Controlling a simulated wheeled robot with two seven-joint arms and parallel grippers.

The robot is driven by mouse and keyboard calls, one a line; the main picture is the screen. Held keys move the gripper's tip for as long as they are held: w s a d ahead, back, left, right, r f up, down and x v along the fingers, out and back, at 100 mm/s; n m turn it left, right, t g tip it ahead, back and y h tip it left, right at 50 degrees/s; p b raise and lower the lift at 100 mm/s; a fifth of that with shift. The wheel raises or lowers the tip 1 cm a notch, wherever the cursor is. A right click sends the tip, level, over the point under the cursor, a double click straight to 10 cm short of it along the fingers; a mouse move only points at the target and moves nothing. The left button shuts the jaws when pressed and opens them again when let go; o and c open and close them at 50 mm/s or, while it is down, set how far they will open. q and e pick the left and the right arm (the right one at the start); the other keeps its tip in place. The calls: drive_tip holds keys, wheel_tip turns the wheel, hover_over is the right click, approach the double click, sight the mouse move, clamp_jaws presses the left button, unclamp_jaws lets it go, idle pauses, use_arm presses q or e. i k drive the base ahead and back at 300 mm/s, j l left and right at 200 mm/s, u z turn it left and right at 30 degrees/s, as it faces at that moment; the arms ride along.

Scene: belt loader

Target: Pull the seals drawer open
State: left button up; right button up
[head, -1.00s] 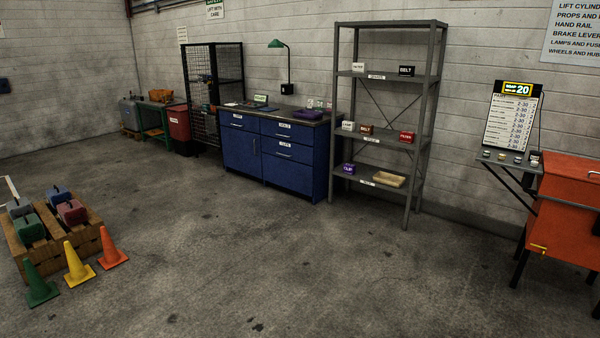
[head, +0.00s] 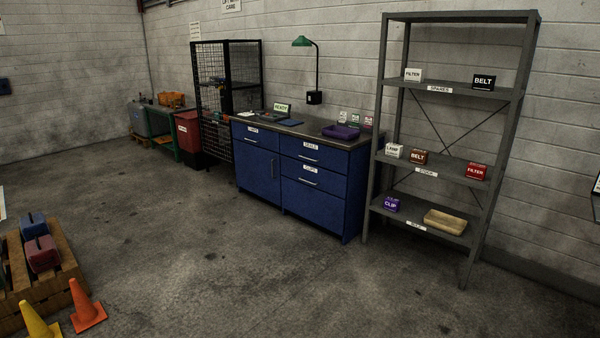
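The seals drawer (head: 311,154) is the top right drawer of the blue cabinet (head: 257,179), across the room. Its front carries a small white label that seems to read SEALS, above a pale bar handle (head: 308,158). It looks shut, with its front flush with the cabinet. Another drawer labelled CLIPS (head: 311,175) sits just below it and also looks shut. A door with an upright handle is on the left of the cabinet. Neither of my grippers shows in the head view.
A grey shelf rack (head: 373,190) stands right of the cabinet, holding small boxes and a tan tray. A wire cage (head: 244,80) stands left of it. A wooden pallet (head: 62,258) and cones (head: 87,307) are at lower left. The floor before the cabinet is clear.

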sight(336, 159)
drive_tip(key=i, duration=2.25)
drive_tip(key=i+j+z, duration=0.1)
drive_tip(key=i, duration=1.05)
drive_tip(key=i+j, duration=0.1)
drive_tip(key=i, duration=1)
